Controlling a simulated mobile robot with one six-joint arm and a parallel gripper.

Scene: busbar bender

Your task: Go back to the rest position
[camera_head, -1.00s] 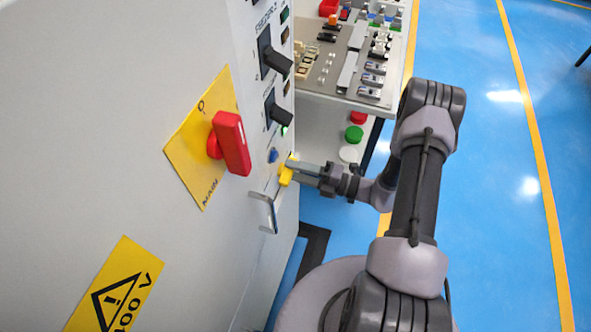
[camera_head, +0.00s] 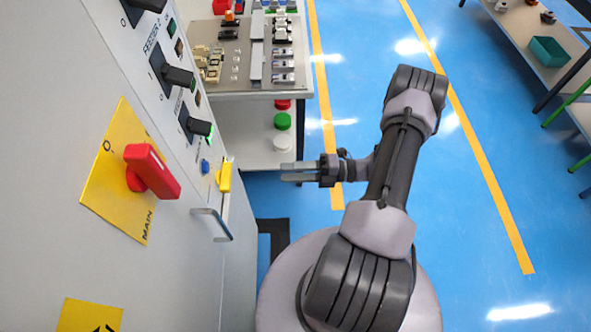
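My gripper (camera_head: 283,172) is in the middle of the head view, pointing left towards the grey cabinet. Nothing shows in it, and clear floor shows between its fingertips and the cabinet. My arm reaches up and right from my base, then back left to the gripper.
The cabinet (camera_head: 60,180) fills the left side, with a red main switch (camera_head: 152,171), black knobs (camera_head: 178,76) and a protruding metal handle (camera_head: 212,224). A shelf with a green bin (camera_head: 548,51) is at the top right. Blue floor (camera_head: 480,100) is free to the right.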

